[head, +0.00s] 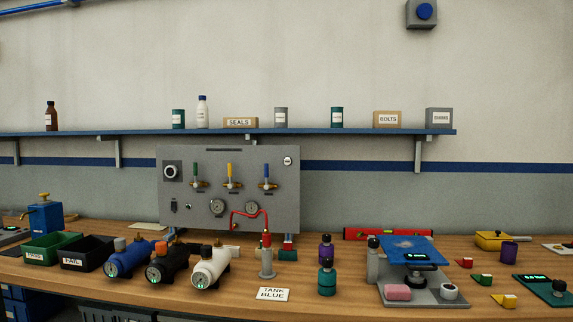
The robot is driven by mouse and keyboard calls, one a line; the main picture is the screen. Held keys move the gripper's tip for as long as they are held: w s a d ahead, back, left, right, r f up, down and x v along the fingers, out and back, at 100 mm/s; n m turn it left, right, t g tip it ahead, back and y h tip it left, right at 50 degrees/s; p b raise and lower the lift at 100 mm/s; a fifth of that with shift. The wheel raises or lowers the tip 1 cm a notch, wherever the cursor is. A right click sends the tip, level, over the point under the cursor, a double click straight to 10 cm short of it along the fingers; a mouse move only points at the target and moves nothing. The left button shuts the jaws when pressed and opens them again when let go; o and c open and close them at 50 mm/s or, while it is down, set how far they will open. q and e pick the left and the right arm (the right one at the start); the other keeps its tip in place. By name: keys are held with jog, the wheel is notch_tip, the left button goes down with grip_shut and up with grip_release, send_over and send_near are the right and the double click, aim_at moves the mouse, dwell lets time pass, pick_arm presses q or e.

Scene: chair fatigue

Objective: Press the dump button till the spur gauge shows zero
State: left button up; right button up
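A grey panel (178,215) stands on the bench at centre left. It carries two round gauges, a left gauge (217,207) and a right gauge (252,208); their needles are too small to read. A round black-and-white fitting (172,172) is at its upper left, and a small white round piece (287,161) at its upper right. A small dark fitting (173,205) is at its lower left. I cannot tell which part is the dump button or which gauge is the spur gauge. Neither of my grippers is in view.
Green (195,170), yellow (230,170) and blue (266,170) valve handles point up. Blue (125,262), black (160,268) and white (208,268) cylinders lie in front. A "TANK BLUE" card (272,294) lies nearby.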

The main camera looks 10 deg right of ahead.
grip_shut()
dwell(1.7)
